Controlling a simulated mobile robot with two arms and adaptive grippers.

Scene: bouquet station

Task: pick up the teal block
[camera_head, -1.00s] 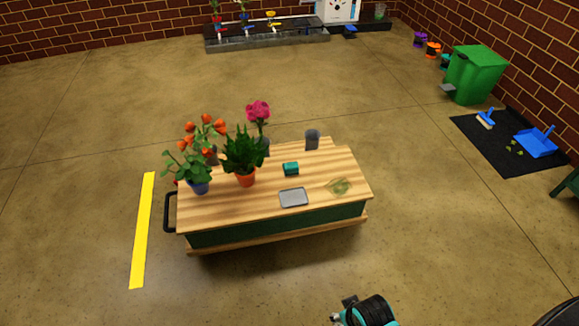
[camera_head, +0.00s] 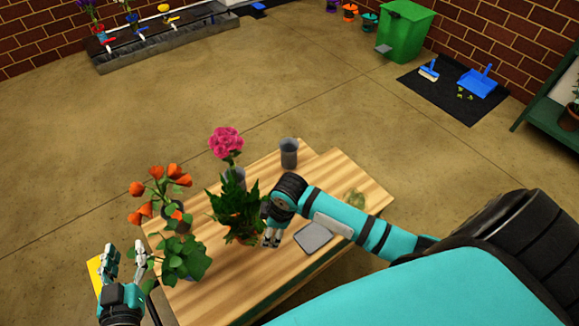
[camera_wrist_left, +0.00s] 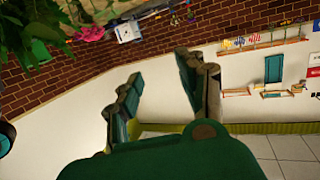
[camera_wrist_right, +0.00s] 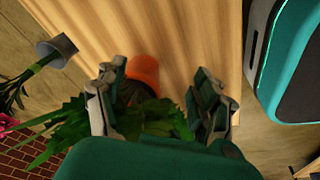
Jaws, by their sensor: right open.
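The teal block does not show now. In the earlier head view it lay on the wooden table top (camera_head: 205,283) between the grey cup and the grey tray; my right wrist and hand now cover that area. My right gripper (camera_head: 271,243) is open over the table, pointing down beside the leafy plant (camera_head: 238,208). In the right wrist view its spread fingers (camera_wrist_right: 158,88) frame that plant's leaves and orange pot (camera_wrist_right: 143,70); no block shows between them. My left gripper (camera_head: 127,254) is open and empty at the table's left end, left of the orange-flowered plant (camera_head: 172,225).
A grey cup (camera_head: 289,153) stands at the table's back, and a pink flower (camera_head: 226,142) in a grey vase (camera_wrist_right: 60,48) behind the leafy plant. A grey tray (camera_head: 313,238) lies right of my right gripper. A pale green coil (camera_head: 354,199) lies near the right edge.

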